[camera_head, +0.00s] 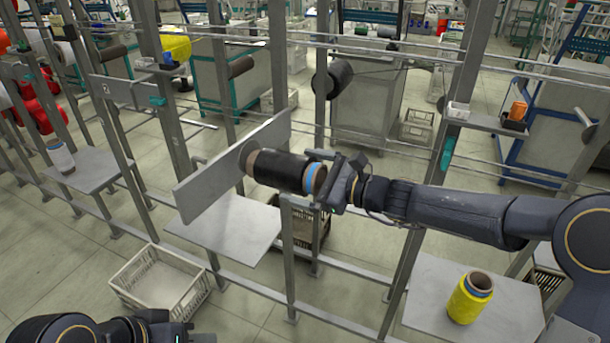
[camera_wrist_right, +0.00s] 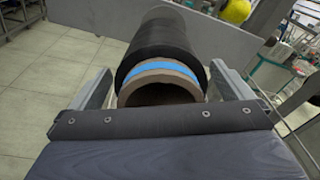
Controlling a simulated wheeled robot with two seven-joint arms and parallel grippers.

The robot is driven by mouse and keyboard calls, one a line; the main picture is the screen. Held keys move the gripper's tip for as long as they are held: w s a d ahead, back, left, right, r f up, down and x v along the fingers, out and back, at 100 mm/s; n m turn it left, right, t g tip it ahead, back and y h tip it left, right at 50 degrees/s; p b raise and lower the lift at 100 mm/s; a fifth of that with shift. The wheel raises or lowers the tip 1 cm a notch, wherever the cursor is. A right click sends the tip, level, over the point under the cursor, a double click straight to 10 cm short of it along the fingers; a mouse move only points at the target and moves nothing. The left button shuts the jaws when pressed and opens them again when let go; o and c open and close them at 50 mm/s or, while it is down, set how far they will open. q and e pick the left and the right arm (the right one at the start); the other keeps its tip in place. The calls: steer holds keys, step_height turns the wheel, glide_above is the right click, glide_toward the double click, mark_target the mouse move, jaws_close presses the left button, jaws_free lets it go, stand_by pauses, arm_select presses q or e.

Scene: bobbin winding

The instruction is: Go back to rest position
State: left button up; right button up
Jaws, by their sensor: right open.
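A black bobbin (camera_head: 280,172) with a blue band and brown core ends is mounted sideways on the grey plate (camera_head: 205,182). My right gripper (camera_head: 322,183) is at the bobbin's free right end, with its arm reaching in from the right. In the right wrist view, the open fingers stand on either side of the bobbin's brown, hollow end (camera_wrist_right: 160,88). Contact with the bobbin cannot be told. Part of my left gripper (camera_head: 155,326) shows at the bottom left edge; its fingers cannot be made out.
A yellow bobbin (camera_head: 470,297) stands upright on the right shelf (camera_head: 425,311). A grey shelf (camera_head: 225,238) sits below the plate. Metal posts (camera_head: 287,262) and rails surround my right arm. A beige crate (camera_head: 130,292) is on the floor.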

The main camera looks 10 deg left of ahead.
steer(key=s+d+n+g+h+b, duration=0.15)
steer(key=s+d+n+h, duration=0.25)
steer(key=s+d+n, duration=0.75)
steer(key=s+d+f+n+h, duration=0.2)
steer(key=s+d+f+h, duration=0.2)
steer(key=s+d, duration=0.3)
steer(key=s+d+f+n+h, duration=0.3)
steer(key=s+d+f, duration=0.2)
steer(key=s, duration=0.9)
steer(key=d, duration=0.3)
steer(key=shift+f+h+p, duration=0.3)
steer(key=shift+h, duration=0.1)
